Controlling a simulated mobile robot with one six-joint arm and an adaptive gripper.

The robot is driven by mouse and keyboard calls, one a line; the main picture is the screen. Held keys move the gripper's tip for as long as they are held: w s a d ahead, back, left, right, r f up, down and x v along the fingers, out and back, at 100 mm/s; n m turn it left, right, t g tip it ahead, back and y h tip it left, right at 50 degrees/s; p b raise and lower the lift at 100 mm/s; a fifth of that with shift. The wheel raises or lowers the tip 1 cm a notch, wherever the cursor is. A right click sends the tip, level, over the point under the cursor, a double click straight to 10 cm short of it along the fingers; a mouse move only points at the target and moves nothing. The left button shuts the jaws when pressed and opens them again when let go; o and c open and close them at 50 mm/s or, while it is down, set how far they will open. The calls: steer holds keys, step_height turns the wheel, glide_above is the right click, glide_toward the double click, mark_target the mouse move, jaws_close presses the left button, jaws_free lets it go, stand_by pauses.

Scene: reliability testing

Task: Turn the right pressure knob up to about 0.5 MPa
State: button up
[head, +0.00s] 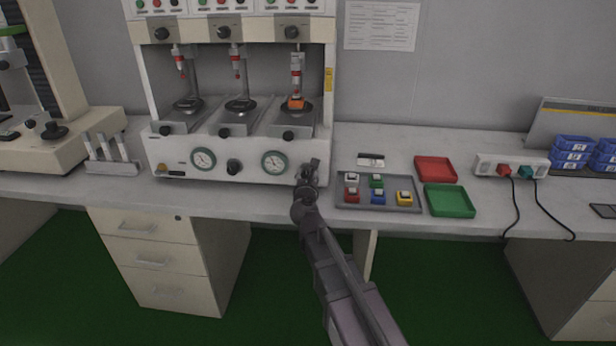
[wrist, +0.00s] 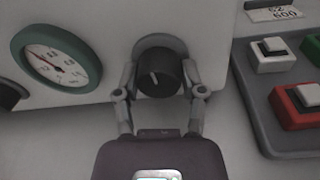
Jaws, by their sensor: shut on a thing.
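The right pressure knob (wrist: 158,76) is black and round with a light pointer mark, on a grey collar at the lower front of the white machine (head: 222,169). In the wrist view my gripper (wrist: 159,88) is shut on it, one finger on each side. In the head view my gripper (head: 308,174) is at the machine's lower right corner and hides the knob. The right pressure gauge (wrist: 56,57) has a green rim and a white dial, left of the knob; it also shows in the head view (head: 274,162). Its needle points to the upper left; the exact value is too small to read.
A grey tray (head: 408,207) with several coloured switch blocks lies right of my gripper. A red tray (head: 435,169), a green tray (head: 449,200) and a power strip (head: 512,165) are farther right. A left gauge (head: 203,159) and another black knob (head: 234,167) are on the machine front.

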steer(key=shift+w+m, duration=0.15)
steer(key=shift+m, duration=1.05)
steer(key=o, duration=1.1)
steer(key=shift+o, duration=0.2)
steer(key=shift+s, duration=0.25)
